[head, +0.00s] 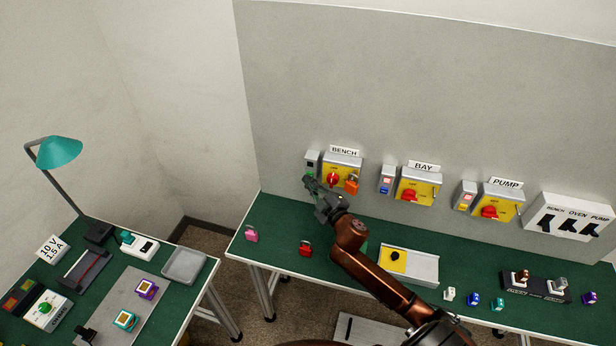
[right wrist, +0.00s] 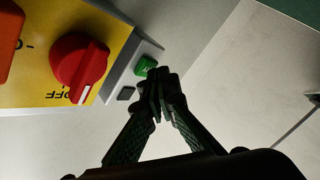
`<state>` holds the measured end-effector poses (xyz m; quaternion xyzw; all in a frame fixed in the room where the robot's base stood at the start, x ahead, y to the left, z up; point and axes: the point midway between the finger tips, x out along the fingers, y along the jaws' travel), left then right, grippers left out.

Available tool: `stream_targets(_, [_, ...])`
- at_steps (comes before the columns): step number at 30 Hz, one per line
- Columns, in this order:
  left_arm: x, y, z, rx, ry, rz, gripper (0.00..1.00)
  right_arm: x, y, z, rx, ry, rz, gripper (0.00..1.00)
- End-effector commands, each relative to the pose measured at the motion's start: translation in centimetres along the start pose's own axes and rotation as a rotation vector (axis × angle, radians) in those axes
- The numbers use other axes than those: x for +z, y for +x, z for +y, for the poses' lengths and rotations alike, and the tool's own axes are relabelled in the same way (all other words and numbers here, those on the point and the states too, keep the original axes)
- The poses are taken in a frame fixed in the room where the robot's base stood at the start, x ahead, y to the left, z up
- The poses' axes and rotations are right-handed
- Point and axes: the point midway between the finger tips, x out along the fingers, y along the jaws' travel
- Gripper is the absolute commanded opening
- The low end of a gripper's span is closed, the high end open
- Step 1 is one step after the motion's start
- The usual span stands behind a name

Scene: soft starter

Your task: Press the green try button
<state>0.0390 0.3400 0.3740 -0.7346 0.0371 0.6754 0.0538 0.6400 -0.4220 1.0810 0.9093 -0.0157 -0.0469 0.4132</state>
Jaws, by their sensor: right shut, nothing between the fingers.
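The green try button (right wrist: 146,64) sits on a narrow grey panel beside the yellow BENCH switch plate (right wrist: 30,75). In the head view the green button (head: 308,176) shows just above my right gripper (head: 314,184). In the right wrist view my right gripper (right wrist: 160,76) is shut and empty, its fingertips at the lower right edge of the green button and partly covering it. I cannot tell whether they touch it. A dark square (right wrist: 126,94) is on the same panel. My left gripper is not in view.
The red BENCH knob (head: 332,180) and an orange block (head: 352,186) are close to the right. BAY (head: 418,187) and PUMP (head: 498,203) boxes stand farther right. Below, the green bench (head: 275,216) holds a pink item (head: 251,234) and a red item (head: 305,248).

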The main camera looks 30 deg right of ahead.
Motion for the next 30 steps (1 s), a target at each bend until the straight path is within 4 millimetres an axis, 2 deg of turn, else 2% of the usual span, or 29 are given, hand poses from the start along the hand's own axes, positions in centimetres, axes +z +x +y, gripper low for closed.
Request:
stream_targets(17, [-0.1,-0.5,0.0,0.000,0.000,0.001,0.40,-0.8,-1.0,-0.7,-0.001,0.002,0.001,0.00])
stream_targets(30, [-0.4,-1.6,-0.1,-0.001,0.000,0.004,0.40,-2.8,-3.8,-2.7,-0.001,0.003,0.001,0.00])
